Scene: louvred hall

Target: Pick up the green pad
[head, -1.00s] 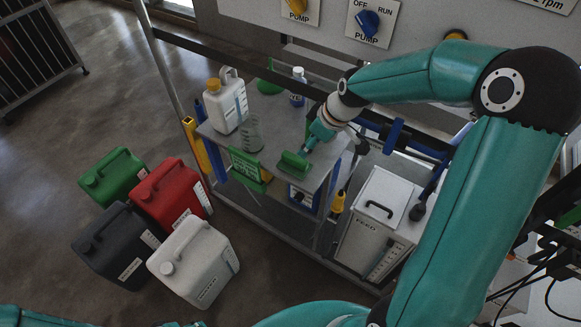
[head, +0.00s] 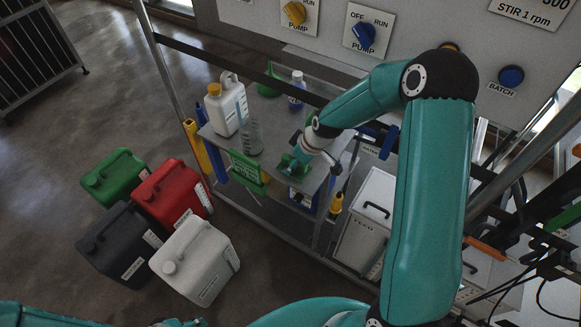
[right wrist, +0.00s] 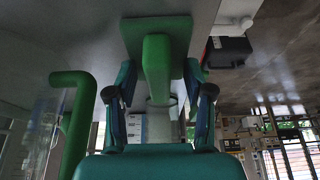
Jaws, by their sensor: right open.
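The green pad (head: 285,168) lies on the grey cart top near its front edge, partly hidden by my right gripper (head: 298,160). In the right wrist view, the pad (right wrist: 172,28) is a flat green plate with a green grip bar (right wrist: 157,70) standing out from it. My right gripper (right wrist: 160,88) is open, with one finger on each side of the bar. I see a gap beside the bar; contact is not clear. My left gripper is not visible; only part of that arm shows along the bottom of the head view.
On the cart top (head: 222,143) stand a white jug (head: 228,108), a glass beaker (head: 252,138), a green funnel (head: 270,85) and a small bottle (head: 297,90). Several canisters, one red (head: 172,193), stand on the floor left.

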